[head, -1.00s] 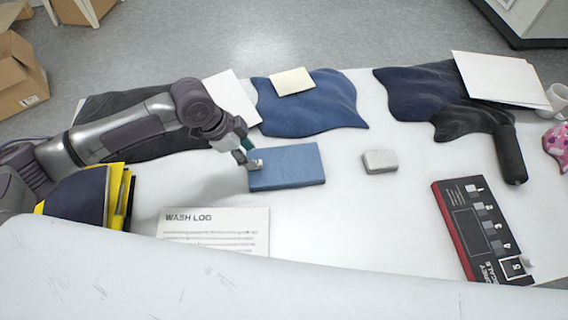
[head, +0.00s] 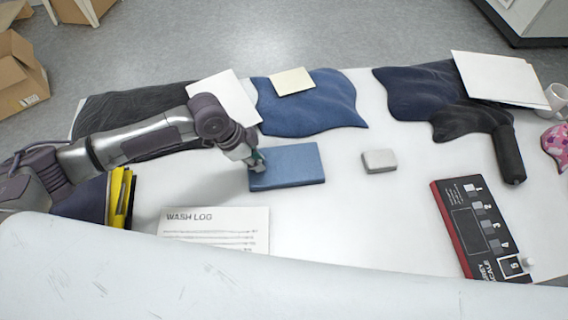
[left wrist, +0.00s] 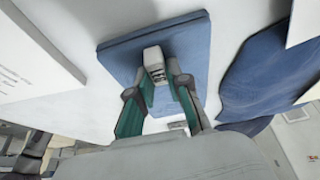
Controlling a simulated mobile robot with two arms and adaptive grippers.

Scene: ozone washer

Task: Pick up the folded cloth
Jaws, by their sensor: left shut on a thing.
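The folded cloth (head: 290,166) is a flat blue rectangle on the white table, in the middle of the head view. In the left wrist view the folded cloth (left wrist: 188,45) lies under the fingertips. My left gripper (head: 255,164) reaches down to the cloth's left end. My right gripper is not in view.
A pale block (head: 379,161) lies right of the cloth. A crumpled blue cloth (head: 325,103) lies behind it, and a WASH LOG sheet (head: 222,232) in front. A dark grey-scale board (head: 480,230) and a black roller (head: 508,155) are at the right.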

